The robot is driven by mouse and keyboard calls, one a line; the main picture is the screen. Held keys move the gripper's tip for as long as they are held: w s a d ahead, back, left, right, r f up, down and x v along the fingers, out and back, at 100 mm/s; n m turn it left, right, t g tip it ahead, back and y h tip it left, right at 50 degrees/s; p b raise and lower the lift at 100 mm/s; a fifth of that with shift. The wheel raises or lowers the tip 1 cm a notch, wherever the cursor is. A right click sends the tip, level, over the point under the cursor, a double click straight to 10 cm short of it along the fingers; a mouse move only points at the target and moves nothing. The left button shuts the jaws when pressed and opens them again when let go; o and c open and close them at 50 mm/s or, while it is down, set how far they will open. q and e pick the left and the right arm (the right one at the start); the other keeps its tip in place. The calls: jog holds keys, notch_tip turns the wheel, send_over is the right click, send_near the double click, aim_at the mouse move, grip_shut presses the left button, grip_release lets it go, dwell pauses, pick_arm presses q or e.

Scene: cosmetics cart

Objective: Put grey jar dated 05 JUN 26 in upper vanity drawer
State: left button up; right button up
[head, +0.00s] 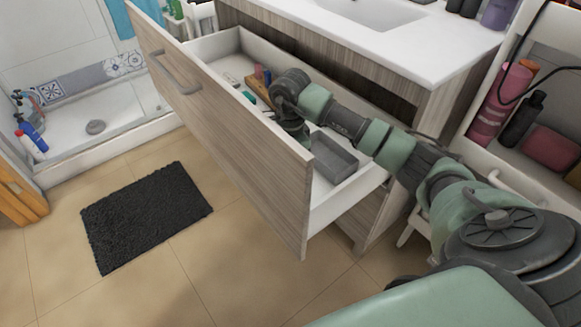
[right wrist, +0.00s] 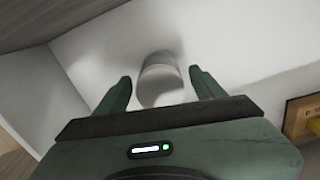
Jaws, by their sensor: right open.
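The upper vanity drawer (head: 232,125) is pulled far out, its tall wood front facing left. My right arm reaches over it and bends down inside; its gripper is hidden behind the drawer front in the head view. In the right wrist view my right gripper (right wrist: 160,76) is open, with a small pale grey, round jar (right wrist: 160,88) standing on the white drawer floor between and just beyond the fingertips. The fingers look apart from it. No date label can be read. The jar is hidden in the head view. My left gripper is not in view.
The drawer also holds a grey open tray (head: 334,158) and a small wooden box (head: 258,90) with items. A white countertop (head: 440,40) overhangs the drawer's rear. A cart with bottles (head: 500,100) stands at right. A dark mat (head: 146,216) lies on clear floor.

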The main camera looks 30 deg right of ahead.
notch_tip(320, 180, up, 10)
jog(key=shift+p, duration=0.7)
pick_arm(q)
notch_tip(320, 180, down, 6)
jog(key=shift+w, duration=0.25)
pick_arm(e)
jog(key=shift+r, duration=0.4)
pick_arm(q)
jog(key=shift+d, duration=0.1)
pick_arm(e)
jog(key=shift+f, duration=0.1)
